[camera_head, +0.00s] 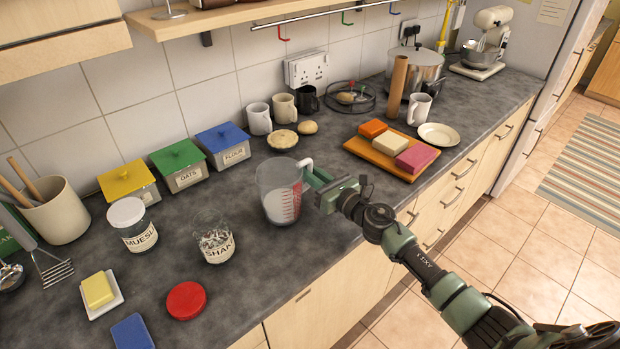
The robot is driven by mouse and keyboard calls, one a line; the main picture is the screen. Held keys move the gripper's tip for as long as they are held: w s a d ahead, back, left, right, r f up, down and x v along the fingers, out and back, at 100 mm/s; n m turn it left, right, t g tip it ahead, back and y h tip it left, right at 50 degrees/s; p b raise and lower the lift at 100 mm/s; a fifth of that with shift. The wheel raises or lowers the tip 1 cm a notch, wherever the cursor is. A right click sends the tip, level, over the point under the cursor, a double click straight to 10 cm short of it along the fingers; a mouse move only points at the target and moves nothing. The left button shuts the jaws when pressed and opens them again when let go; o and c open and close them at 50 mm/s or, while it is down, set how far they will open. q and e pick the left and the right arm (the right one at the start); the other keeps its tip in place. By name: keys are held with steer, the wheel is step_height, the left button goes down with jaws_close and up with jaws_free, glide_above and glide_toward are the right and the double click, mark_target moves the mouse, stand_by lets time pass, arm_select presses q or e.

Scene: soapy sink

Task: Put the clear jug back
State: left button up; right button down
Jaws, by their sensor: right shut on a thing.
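The clear jug (279,194) is see-through with red measuring marks and a white handle, and pale contents show low inside it. It is upright at the middle of the dark counter; I cannot tell whether its base touches the surface. My right gripper (309,174) comes in from the right and is shut on the jug's handle, hiding part of it. My left gripper is not in view.
A glass jar (214,240) and a red lid (186,300) stand left of the jug. Blue (223,146), green and yellow tins line the wall. A pie (282,139) and mugs are behind. An orange board (391,156) with coloured blocks lies to the right. Front counter is partly clear.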

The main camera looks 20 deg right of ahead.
stand_by(0.3)
steer(key=shift+f, duration=0.2)
steer(key=c, duration=1.4)
jaws_free()
